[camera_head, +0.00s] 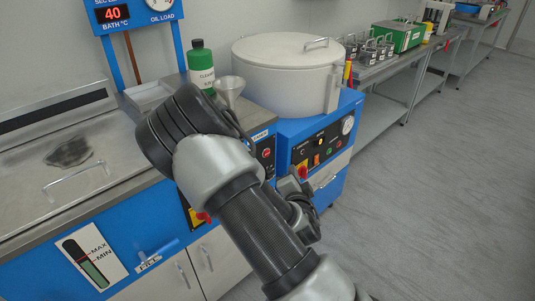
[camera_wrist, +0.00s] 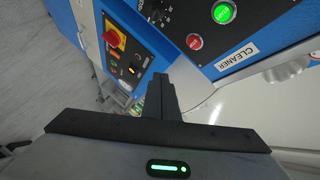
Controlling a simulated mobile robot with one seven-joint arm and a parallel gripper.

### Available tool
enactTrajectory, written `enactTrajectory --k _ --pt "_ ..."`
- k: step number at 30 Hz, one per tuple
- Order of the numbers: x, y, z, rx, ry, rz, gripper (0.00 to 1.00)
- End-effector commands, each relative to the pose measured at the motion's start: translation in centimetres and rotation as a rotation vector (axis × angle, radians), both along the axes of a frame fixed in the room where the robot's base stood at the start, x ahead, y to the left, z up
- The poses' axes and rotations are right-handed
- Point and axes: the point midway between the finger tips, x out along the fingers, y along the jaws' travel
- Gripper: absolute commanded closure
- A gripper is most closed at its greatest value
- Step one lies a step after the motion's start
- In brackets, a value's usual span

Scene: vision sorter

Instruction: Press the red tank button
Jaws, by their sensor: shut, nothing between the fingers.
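A round red button (camera_wrist: 194,41) is on the dark panel of the blue housing labelled CLEANER in the wrist view, beside a lit green button (camera_wrist: 223,12). The red button also shows on the panel behind my arm in the head view (camera_head: 266,153). My gripper (camera_wrist: 158,82) is shut and empty in the wrist view. Its fingertips appear below and to the left of the red button, apart from it in the picture. The exact gap in depth is hard to tell. In the head view my arm covers part of the panel, and my fingers cannot be made out.
A red rotary switch on a yellow plate (camera_wrist: 113,39) sits on a neighbouring blue panel. A white lidded tank (camera_head: 285,75), a funnel (camera_head: 229,88) and a green bottle (camera_head: 200,66) stand near my arm. The floor at right (camera_head: 440,190) is free.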

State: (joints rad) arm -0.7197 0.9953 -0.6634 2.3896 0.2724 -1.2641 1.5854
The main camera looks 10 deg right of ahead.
Motion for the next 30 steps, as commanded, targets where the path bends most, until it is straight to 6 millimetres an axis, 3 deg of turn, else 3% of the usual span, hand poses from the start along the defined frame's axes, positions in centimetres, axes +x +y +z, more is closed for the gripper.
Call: enactTrajectory --k 15,30 --pt "5.4 4.0 -0.1 0.003 -0.002 0.0 1.0" --pt "6.3 4.6 0.0 0.0 0.0 0.001 1.0"
